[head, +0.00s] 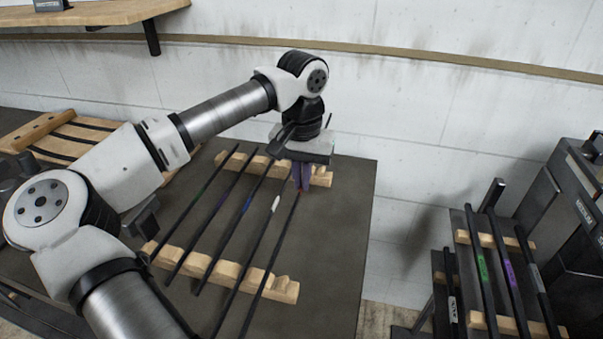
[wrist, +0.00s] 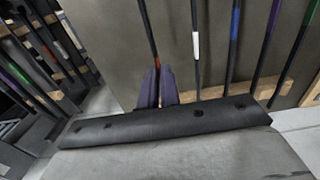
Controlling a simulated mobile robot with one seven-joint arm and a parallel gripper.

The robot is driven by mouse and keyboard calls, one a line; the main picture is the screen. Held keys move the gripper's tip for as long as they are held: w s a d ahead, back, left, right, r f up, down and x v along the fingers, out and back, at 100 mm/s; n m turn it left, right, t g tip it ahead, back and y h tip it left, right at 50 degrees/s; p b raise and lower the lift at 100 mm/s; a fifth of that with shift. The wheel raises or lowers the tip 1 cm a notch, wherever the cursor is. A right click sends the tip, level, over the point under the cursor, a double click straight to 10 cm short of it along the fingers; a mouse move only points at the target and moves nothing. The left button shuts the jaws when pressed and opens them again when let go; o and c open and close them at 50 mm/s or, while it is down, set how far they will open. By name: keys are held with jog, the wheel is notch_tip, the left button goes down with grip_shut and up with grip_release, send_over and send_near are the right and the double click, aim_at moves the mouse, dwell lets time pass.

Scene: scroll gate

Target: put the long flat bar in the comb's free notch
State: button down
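Several long dark bars lie side by side across two pale wooden notched combs, the near one (head: 285,290) and the far one (head: 321,177). The bars carry green, purple, blue, white and red marks. The red-marked bar (head: 273,246) is the rightmost in the head view. My gripper (head: 302,185) is over its far part, pointing down. In the wrist view my gripper's purple fingers (wrist: 158,90) are close together with the red-marked bar (wrist: 148,35) running between them. They look closed on it. The white-marked bar (wrist: 196,48) is beside it. The fingers hide part of the far comb.
A rack with green-, purple- and grey-marked bars (head: 507,268) stands at the right, beside dark metal posts. Another wooden rack (head: 75,135) is at the far left. A wooden shelf (head: 100,12) hangs above. The table's right side (head: 345,235) is bare.

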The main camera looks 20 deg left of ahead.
jog(key=shift+f+b, duration=1.9)
jog(key=shift+f, duration=1.4)
jog(key=c, duration=1.5)
grip_release()
jog(key=shift+c, duration=0.2)
notch_tip(320, 180, up, 14)
jog(key=shift+f+b, duration=0.1)
jog(key=shift+b, duration=0.4)
